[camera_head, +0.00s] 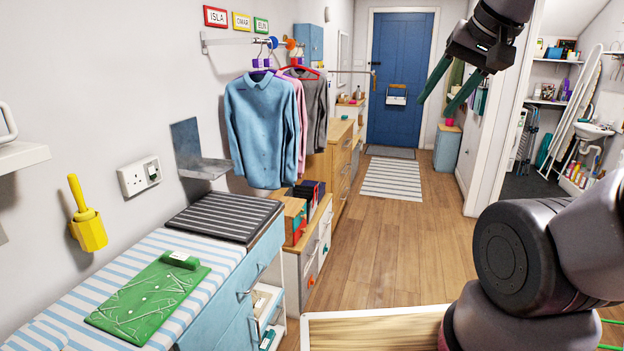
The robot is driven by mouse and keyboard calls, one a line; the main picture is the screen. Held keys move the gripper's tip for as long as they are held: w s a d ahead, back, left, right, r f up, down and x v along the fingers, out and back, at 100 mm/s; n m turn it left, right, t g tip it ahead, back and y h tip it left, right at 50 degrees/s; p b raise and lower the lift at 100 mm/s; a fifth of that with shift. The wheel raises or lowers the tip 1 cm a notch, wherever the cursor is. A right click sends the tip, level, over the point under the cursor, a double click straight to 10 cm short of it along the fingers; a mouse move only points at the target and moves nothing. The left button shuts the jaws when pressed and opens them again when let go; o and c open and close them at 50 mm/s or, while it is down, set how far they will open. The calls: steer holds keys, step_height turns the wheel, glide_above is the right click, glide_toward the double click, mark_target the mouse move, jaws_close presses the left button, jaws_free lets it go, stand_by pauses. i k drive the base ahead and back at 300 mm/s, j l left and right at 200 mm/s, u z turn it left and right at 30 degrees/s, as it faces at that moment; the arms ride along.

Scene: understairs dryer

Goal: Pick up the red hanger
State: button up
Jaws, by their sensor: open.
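A red hanger (304,70) hangs from the wall rail at the upper middle left, with a dark grey garment (317,103) below it. A pink garment and a blue long-sleeved shirt (262,130) hang in front of it and hide part of it. A purple piece sits at its neck. My gripper (438,108) is at the upper right, pointing down and left, with its two green fingers apart and nothing between them. It is well to the right of the hanger and apart from it.
The rail (228,41) holds several hangers under name signs. Below stand a wooden drawer unit (320,170) and a blue cabinet with a striped cover (90,285). A metal bracket (190,150) juts from the wall. The wooden floor (395,235) is clear towards the blue door (402,70).

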mark_target(294, 61)
steer(key=i+z, duration=0.4)
steer(key=i, duration=1.2)
steer(key=i+l+u, duration=0.2)
steer(key=i+u, duration=0.25)
steer(key=i+l+u, duration=1.15)
steer(key=l, duration=0.2)
